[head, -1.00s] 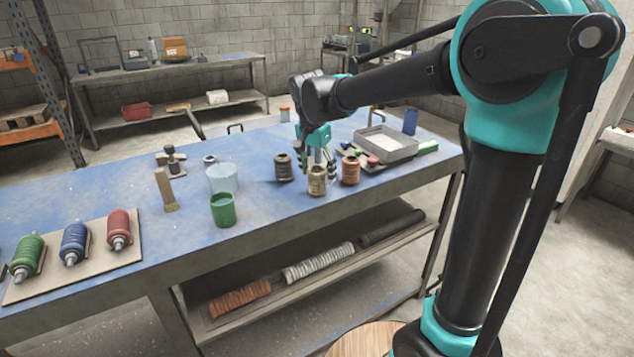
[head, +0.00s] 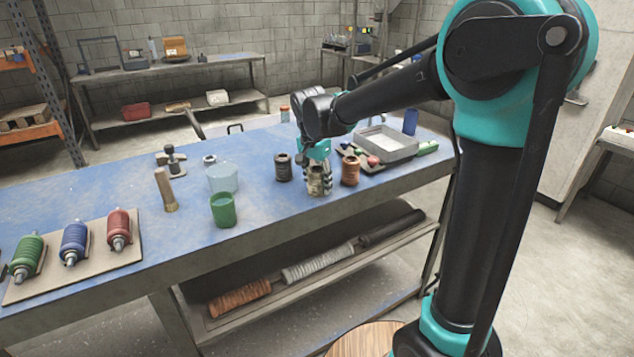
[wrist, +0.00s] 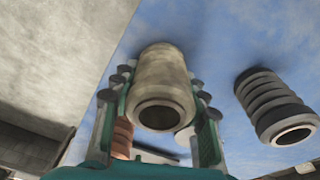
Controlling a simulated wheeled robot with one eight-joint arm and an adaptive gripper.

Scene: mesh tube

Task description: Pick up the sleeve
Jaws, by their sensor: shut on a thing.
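The tan hollow sleeve (head: 316,181) stands upright near the front edge of the blue workbench, between a dark ribbed sleeve (head: 283,167) and a copper-brown one (head: 350,170). My gripper (head: 318,184) is down around the tan sleeve, with fingers on both sides of it. In the wrist view the tan sleeve (wrist: 162,75) sits between the fingers of my gripper (wrist: 160,92), its open end facing the camera. The gripper is shut on it. The dark ribbed sleeve (wrist: 270,100) is apart, to the right. I cannot tell whether the tan sleeve is clear of the bench.
A green cup (head: 223,211) and a translucent cup (head: 222,178) stand to the left. A grey tray (head: 388,145) lies behind to the right. A board (head: 128,254) with red, blue and green spools lies at the far left. The bench (head: 180,228) has free room around the cups.

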